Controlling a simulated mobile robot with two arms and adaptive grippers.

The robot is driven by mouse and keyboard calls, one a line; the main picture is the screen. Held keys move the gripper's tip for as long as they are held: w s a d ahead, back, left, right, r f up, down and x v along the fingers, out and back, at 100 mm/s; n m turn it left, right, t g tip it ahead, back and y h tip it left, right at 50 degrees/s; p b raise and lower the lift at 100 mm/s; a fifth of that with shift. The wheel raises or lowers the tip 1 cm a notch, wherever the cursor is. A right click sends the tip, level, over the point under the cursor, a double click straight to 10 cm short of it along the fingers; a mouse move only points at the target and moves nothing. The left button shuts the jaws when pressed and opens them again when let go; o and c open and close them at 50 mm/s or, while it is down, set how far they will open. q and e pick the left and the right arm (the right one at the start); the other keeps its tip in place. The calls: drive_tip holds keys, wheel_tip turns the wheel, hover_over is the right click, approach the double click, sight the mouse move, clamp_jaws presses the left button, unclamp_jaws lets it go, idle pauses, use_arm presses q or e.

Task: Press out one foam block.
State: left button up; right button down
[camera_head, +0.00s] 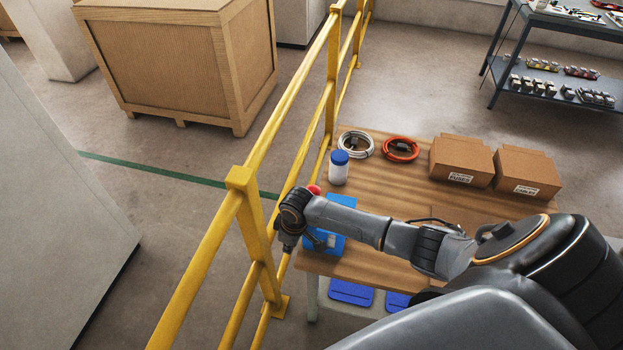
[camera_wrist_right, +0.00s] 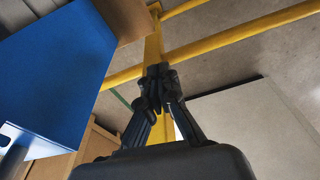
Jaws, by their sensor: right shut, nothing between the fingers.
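A blue device (camera_head: 345,210) stands at the left end of the wooden table, partly hidden behind my right arm. A red knob (camera_head: 314,190) shows at its top left. Its flat blue face (camera_wrist_right: 50,65) fills the left of the right wrist view. My right gripper (camera_head: 287,246) is beside the device on its left, close to the yellow railing. In the right wrist view the fingertips of my right gripper (camera_wrist_right: 158,80) meet and hold nothing. I cannot make out a foam block. My left gripper is not in view.
The yellow railing (camera_head: 242,180) runs close along the table's left side. On the table (camera_head: 400,187) are a white-and-blue bottle (camera_head: 339,168), a white cable coil (camera_head: 356,144), a red cable coil (camera_head: 401,149) and brown boxes (camera_head: 461,160). Blue trays (camera_head: 350,292) lie lower down.

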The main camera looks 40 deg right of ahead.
drive_tip(key=w+d+r+n+p, duration=0.1)
drive_tip(key=w+d+r+p, duration=0.1)
drive_tip(key=r, duration=0.4)
drive_tip(key=w+d+r+p, duration=0.1)
drive_tip(key=w+d+r, duration=0.1)
drive_tip(key=r, duration=0.4)
use_arm(q)
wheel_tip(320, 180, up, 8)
drive_tip(key=p, duration=0.3)
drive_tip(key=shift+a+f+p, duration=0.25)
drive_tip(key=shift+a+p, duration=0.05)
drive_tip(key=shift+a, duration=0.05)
use_arm(e)
drive_tip(key=n+g+h, duration=0.1)
drive_tip(key=g+h, duration=0.1)
approach(313, 189)
drive_tip(key=shift+w+d+r, duration=0.1)
drive_tip(key=shift+w+r, duration=0.1)
drive_tip(key=shift+r, duration=0.05)
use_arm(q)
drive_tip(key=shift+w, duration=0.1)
use_arm(e)
drive_tip(key=shift+f, duration=0.1)
